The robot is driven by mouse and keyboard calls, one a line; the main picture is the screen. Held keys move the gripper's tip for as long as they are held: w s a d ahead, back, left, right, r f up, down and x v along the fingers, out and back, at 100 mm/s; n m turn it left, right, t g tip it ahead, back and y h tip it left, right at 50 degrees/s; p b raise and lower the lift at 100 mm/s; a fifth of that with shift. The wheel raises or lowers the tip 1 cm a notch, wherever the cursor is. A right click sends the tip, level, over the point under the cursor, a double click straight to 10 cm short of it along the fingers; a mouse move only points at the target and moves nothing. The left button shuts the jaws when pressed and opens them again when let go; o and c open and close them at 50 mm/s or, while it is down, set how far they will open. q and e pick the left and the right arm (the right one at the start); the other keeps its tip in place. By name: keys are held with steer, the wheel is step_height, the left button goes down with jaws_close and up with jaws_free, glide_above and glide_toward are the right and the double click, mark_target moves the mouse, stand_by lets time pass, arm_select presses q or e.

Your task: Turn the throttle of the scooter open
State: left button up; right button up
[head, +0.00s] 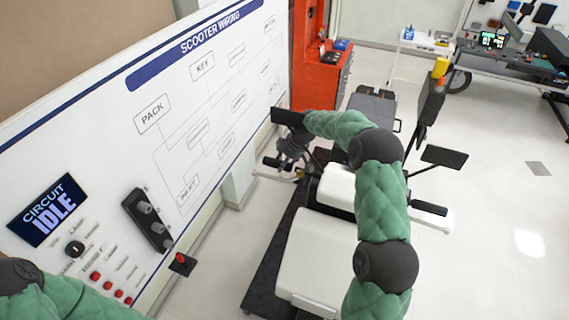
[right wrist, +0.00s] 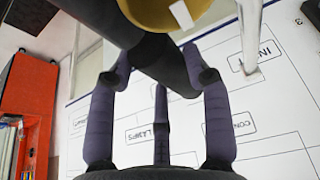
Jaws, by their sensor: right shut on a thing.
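The scooter (head: 318,246) stands in the middle of the head view, with a white body and black handlebar parts. My right arm arches over it. My right gripper (head: 292,150) is at the handlebar end on the wall side. In the right wrist view its fingers (right wrist: 158,68) are closed around a dark handlebar grip (right wrist: 165,62), with a yellow round part (right wrist: 165,10) and a pale lever-like bar (right wrist: 250,35) close by. How far the grip is turned cannot be told. My left arm shows at the lower left, but its gripper is out of view.
A white wiring board (head: 200,120) runs along the left, with a display (head: 47,210) reading "CIRCUIT IDLE", a knob and red buttons. The other handlebar grip (head: 430,208) and a mirror (head: 445,156) stick out right. A red cabinet (head: 322,75) stands behind. Floor at the right is clear.

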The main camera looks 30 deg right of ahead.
steer(key=shift+w+d+f+g+y, duration=0.1)
steer(key=shift+f+g+y, duration=0.1)
steer(key=shift+g+y, duration=0.5)
steer(key=shift+m+g+y, duration=0.3)
steer(key=shift+m+y, duration=0.1)
steer(key=shift+y, duration=0.2)
steer(key=o, duration=1.2)
steer(key=shift+c, duration=0.2)
steer(key=shift+d+r, duration=0.1)
steer(key=shift+r, duration=0.05)
steer(key=v, duration=1.1)
steer(key=shift+d+r, duration=0.2)
steer(key=shift+r, duration=0.1)
steer(key=shift+f, duration=0.1)
